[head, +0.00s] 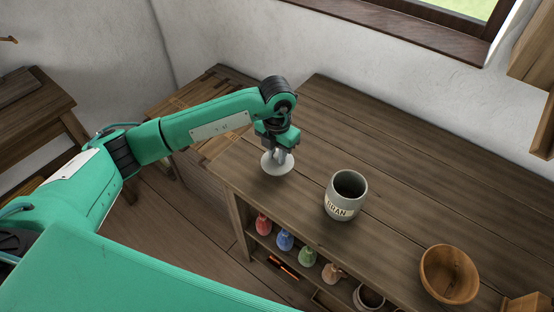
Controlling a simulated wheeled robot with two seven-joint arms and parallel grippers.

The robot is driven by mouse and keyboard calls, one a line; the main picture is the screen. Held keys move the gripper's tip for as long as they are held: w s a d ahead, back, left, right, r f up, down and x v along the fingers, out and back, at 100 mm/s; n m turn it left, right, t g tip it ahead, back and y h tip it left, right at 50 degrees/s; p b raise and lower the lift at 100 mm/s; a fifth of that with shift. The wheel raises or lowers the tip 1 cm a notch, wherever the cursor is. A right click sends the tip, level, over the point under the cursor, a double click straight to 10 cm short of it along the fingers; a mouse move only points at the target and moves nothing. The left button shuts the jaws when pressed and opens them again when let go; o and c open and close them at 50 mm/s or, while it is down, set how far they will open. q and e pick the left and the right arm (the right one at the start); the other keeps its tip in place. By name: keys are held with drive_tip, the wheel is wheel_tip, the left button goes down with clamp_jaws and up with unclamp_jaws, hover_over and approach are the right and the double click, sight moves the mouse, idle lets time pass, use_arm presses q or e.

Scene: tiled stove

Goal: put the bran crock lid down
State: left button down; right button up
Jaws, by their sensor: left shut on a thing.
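The bran crock lid (268,168) is a pale round disc over the left end of the wooden table. My left gripper (277,155) is above it and shut on it, covering its middle. I cannot tell whether the lid touches the table top. The bran crock (343,197) is grey with a "BRAN" label. It stands upright and uncovered on the table (400,180), to the right of the lid, with its dark inside showing. My right gripper is not in view.
A wooden bowl (449,274) stands at the table's near right. Several small coloured bottles, such as a red one (263,224) and a blue one (285,240), stand on a shelf under the table's front edge. The table top behind the crock is clear.

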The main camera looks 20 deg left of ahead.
sight(277, 158)
use_arm(q)
wheel_tip(277, 158, down, 4)
drive_tip(key=shift+r, duration=0.2)
drive_tip(key=shift+f, duration=0.2)
drive_tip(key=c, duration=1.3)
unclamp_jaws()
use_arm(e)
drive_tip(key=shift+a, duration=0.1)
use_arm(q)
drive_tip(key=shift+r, duration=0.15)
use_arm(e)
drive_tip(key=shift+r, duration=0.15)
